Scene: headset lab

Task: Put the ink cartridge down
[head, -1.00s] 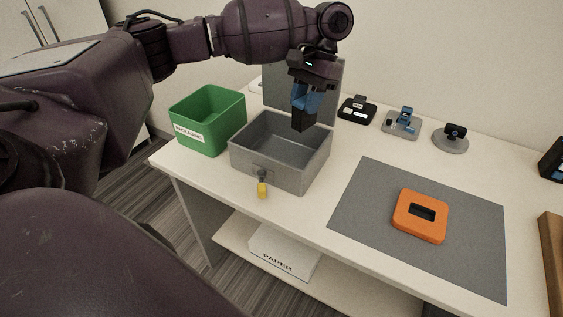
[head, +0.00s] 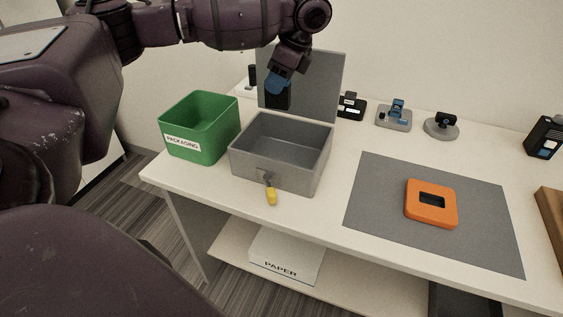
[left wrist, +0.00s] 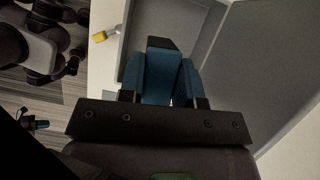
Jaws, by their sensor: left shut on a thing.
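My left gripper (head: 278,84) is shut on a black ink cartridge (head: 277,99), its blue fingers on either side of it. They hang in front of the raised lid, above the back of the open grey box (head: 265,174). In the left wrist view the cartridge (left wrist: 161,43) shows as a dark end between the blue fingers of the left gripper (left wrist: 163,72). The box looks empty inside, though its near wall hides part of the floor.
A green packaging bin (head: 200,130) stands left of the box. An orange frame (head: 431,215) lies on a grey mat (head: 375,205). Small devices, including a webcam (head: 442,123), line the back. White table is clear between box and mat.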

